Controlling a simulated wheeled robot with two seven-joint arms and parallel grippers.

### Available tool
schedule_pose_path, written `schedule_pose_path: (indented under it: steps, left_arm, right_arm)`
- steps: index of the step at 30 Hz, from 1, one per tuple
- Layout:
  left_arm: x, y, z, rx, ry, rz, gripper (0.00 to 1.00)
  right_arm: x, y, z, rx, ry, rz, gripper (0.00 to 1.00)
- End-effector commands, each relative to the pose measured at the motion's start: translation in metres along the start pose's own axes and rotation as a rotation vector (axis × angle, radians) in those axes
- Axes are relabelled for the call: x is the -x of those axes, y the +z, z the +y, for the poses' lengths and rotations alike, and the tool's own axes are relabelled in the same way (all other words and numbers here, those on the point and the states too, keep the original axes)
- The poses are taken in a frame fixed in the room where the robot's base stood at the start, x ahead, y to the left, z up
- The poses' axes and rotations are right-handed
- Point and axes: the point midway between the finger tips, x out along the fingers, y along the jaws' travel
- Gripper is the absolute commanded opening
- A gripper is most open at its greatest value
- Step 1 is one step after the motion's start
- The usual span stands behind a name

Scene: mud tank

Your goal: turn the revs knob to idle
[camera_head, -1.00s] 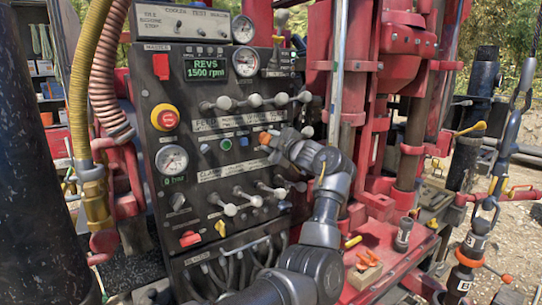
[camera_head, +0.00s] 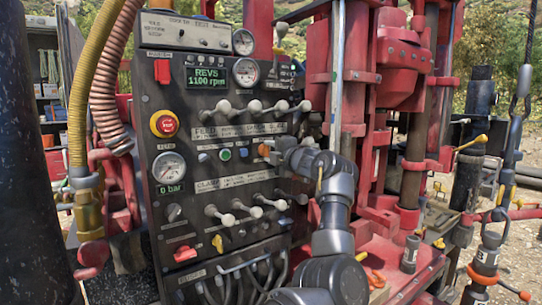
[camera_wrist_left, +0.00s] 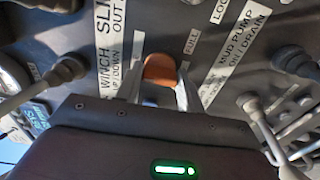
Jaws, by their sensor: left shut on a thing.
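The orange revs knob (camera_head: 263,150) sits on the dark control panel, right of the green button. In the left wrist view the knob (camera_wrist_left: 160,69) stands between my two fingers, which are shut on its sides. My left gripper (camera_head: 269,152) reaches it from the right, and the gripper body hides part of the panel around it. The green revs display (camera_head: 207,76) at the panel's upper part reads 1100 rpm. The knob's exact pointing direction cannot be told. My right gripper is not in view.
A row of white-knobbed levers (camera_head: 252,106) is above the knob, and another row (camera_head: 244,208) is below. A red emergency button (camera_head: 164,124) is at the panel's left. Red rig machinery (camera_head: 398,60) stands to the right, close to my arm.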

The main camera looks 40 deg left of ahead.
Motion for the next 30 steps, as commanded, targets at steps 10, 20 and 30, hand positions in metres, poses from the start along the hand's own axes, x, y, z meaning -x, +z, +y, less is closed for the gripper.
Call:
schedule_pose_path:
  steps: [10,20,30]
  left_arm:
    - [0.0,0.0,-0.003,0.004,-0.005,0.001,0.15]
    - [0.0,0.0,-0.001,0.004,-0.002,0.0,0.6]
    - [0.019,0.001,-0.004,0.005,0.0,-0.002,0.6]
  right_arm:
    - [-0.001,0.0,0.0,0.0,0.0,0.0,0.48]
    - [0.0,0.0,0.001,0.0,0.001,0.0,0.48]
    - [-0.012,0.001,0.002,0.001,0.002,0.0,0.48]
